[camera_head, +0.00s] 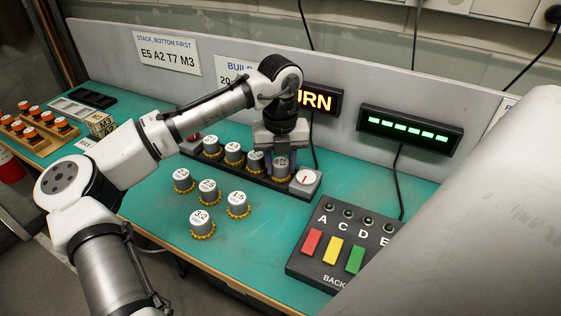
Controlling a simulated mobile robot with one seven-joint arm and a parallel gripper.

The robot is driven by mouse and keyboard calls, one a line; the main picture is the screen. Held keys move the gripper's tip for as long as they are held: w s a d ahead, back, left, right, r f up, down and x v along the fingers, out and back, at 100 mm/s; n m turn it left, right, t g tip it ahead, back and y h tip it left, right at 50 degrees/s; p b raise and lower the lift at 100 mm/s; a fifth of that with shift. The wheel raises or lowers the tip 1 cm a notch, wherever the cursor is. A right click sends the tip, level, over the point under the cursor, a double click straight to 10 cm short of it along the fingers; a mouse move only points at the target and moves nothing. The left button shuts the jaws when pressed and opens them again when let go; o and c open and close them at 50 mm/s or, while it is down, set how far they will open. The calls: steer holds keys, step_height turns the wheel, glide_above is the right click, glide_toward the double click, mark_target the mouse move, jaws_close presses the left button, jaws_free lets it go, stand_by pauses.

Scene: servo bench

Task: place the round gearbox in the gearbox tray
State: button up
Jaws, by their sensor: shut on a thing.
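My gripper (282,150) points down at the right end of a long dark rail and is shut on a round grey gearbox (282,168) with a yellow toothed base. Its label is partly hidden by the fingers. The gearbox is at the rail, just left of the white dial (305,181); I cannot tell whether it is seated or held just above. Several similar gearboxes stand left of it along the dark rail (262,182). Several loose ones stand on the bench in front, such as the one marked 3:2 (201,223). No tray is labelled as the gearbox tray.
A button box (345,245) with red, yellow and green keys stands at the right. A grey slotted tray (70,109), a black tray (93,96) and a wooden rack of orange-topped parts (40,135) are at the left.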

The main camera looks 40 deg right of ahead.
mark_target(280, 161)
steer(key=shift+f, duration=0.15)
steer(key=o, duration=0.7)
step_height(280, 161, up, 12)
steer(key=shift+r, duration=0.2)
